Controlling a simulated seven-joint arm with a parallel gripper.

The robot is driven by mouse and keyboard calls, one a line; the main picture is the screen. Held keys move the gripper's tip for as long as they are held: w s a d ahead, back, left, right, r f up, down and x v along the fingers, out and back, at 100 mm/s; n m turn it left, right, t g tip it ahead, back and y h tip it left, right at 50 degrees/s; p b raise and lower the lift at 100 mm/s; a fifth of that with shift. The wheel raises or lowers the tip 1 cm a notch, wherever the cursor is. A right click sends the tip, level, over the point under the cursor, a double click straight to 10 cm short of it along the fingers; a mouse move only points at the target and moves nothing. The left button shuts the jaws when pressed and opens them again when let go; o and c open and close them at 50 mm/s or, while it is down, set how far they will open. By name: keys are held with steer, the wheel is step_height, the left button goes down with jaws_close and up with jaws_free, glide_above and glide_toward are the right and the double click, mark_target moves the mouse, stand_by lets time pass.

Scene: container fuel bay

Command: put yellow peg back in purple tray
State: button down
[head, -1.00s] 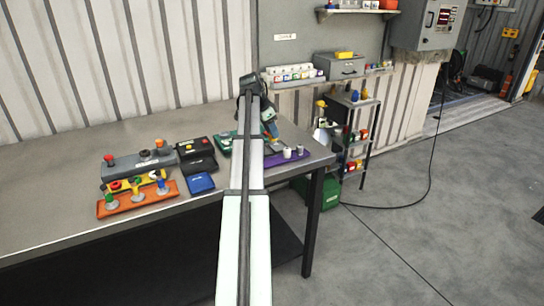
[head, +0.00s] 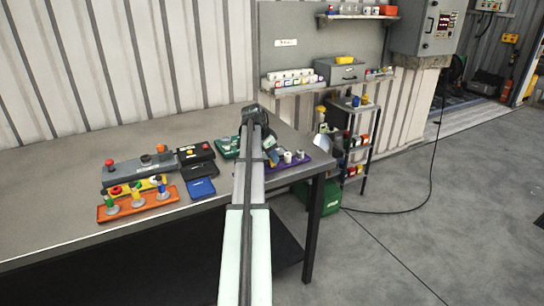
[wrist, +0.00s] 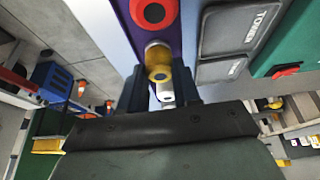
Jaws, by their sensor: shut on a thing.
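The purple tray (head: 299,165) lies near the right end of the workbench in the head view, with light cylinders standing on it. In the wrist view, its purple surface (wrist: 128,42) runs up from my fingers. My gripper (wrist: 158,88) is shut on the yellow peg (wrist: 158,56), whose yellow ring and body show between the dark fingers. The peg is over or at the tray; I cannot tell whether it is seated. In the head view my gripper (head: 271,157) is low at the tray's left part, and the peg is hidden there.
A piece with a red ring (wrist: 152,12) stands just beyond the peg. An orange tray (head: 138,203) with colored pegs and a blue box (head: 201,188) lie left on the bench.

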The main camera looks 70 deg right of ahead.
steer(key=c, duration=0.8)
jaws_free()
steer(key=shift+f, duration=0.1)
steer(key=v, duration=1.2)
